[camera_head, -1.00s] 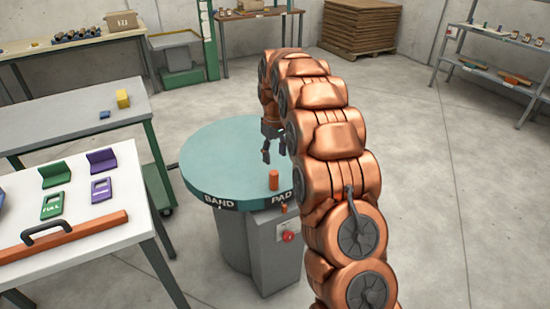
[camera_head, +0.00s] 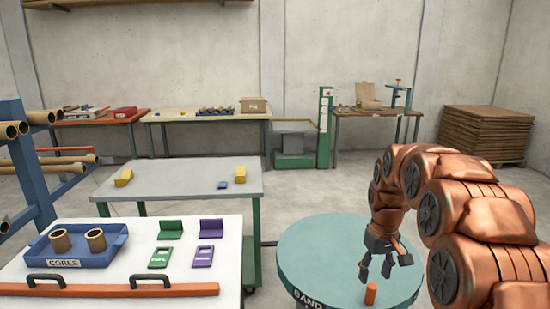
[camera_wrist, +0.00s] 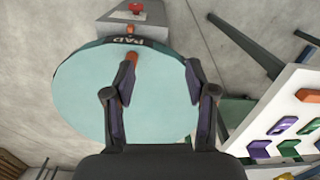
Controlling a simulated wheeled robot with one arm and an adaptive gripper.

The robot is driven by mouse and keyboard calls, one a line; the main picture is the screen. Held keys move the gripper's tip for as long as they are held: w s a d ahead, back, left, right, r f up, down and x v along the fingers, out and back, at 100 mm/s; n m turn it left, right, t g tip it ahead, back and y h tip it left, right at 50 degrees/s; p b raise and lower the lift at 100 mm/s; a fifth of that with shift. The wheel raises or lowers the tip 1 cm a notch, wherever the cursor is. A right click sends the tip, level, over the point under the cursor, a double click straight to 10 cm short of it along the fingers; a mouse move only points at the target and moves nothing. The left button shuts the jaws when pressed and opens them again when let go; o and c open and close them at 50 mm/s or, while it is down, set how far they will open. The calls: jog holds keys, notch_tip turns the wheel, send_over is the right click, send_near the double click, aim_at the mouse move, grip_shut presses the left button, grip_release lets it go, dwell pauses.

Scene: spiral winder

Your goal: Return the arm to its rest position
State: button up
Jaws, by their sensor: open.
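My gripper (camera_head: 377,272) hangs from my bent copper-coloured arm at the right of the head view, pointing down above the round teal turntable (camera_head: 320,250). Its fingers are apart with nothing between them. A small orange cylinder (camera_head: 370,294) stands upright on the turntable, just below the gripper in the head view. In the wrist view the open fingers (camera_wrist: 158,80) frame the bare teal top (camera_wrist: 95,85), and the orange cylinder (camera_wrist: 132,58) shows partly behind the left finger.
A white table (camera_head: 215,270) at front left holds a blue CORES tray (camera_head: 112,240), green and purple pieces and an orange bar (camera_head: 130,291). A grey table (camera_head: 190,185) stands behind it. Stacked brown sheets (camera_head: 487,133) stand at back right. Open floor lies behind the turntable.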

jog(key=s+a+r+m+p, duration=0.1)
jog(key=s+a+r+p, duration=0.1)
jog(key=s, duration=1.6)
jog(key=s+a+r+m+g+p, duration=0.1)
jog(key=s+a+r+p, duration=0.2)
jog(key=s, duration=1.5)
jog(key=shift+s+a+r+m, duration=0.15)
jog(key=shift+a+r+m, duration=0.25)
jog(key=shift+a, duration=0.7)
